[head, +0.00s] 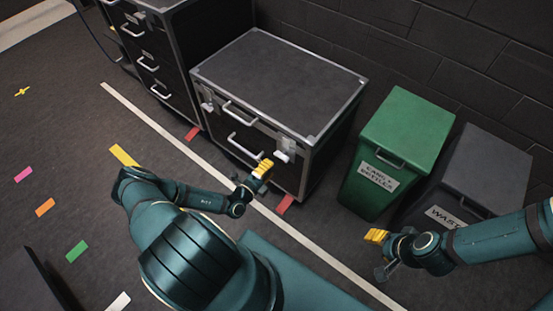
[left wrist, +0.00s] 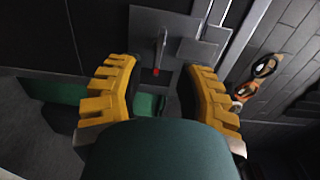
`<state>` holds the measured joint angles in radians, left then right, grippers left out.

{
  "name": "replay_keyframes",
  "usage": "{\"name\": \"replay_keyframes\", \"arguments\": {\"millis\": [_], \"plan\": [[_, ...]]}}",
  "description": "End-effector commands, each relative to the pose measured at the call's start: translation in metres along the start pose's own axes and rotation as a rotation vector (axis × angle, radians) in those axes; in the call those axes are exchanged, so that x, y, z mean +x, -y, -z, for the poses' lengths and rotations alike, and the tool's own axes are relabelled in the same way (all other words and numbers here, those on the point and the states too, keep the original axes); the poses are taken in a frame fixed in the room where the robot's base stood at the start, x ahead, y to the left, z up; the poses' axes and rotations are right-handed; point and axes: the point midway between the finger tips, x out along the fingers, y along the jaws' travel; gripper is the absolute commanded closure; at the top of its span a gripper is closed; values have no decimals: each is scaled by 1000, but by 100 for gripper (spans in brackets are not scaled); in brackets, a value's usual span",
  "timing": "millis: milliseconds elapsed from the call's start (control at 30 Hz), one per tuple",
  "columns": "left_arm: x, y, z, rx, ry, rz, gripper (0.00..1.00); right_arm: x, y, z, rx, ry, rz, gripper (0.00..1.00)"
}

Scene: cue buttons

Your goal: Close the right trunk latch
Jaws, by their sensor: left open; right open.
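The black trunk (head: 275,80) with silver edges stands at the upper middle of the head view. Its right latch (head: 282,156) is on the front face near the right corner, and its left latch (head: 207,105) is near the left corner. My left gripper (head: 263,168) is open, just in front of and below the right latch. In the left wrist view, the latch's metal plate (left wrist: 143,25) lies beyond the open yellow fingers, with a thin lever (left wrist: 161,45) standing out between them, apart from both. My right gripper (head: 377,236) is open and empty, before the bins.
A green recycling bin (head: 405,128) and a grey waste bin (head: 487,170) stand right of the trunk. A taller case with drawers (head: 160,50) stands to its left. Colored tape marks and a white line (head: 165,135) lie on the open floor in front.

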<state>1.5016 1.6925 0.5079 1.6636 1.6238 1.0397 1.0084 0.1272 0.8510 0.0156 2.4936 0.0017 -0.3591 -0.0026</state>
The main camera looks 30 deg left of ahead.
Motion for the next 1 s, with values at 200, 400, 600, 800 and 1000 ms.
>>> {"name": "replay_keyframes", "arguments": {"millis": [200, 400, 600, 800, 1000], "plan": [[-36, 0, -1, 1, 2, 1, 63, 0, 0, 0, 0, 0, 0, 53], [-49, 1, -1, 1, 1, 2, 63, 0, 0, 0, 0, 0, 0, 53], [-50, 1, -1, 1, 1, 2, 63, 0, 0, 0, 0, 0, 0, 53], [-50, 1, 0, 1, 1, 2, 63, 0, 0, 0, 0, 0, 0, 53], [-48, 2, 3, 7, -13, 1, 63, 0, 0, 0, 0, 0, 0, 53]]}}
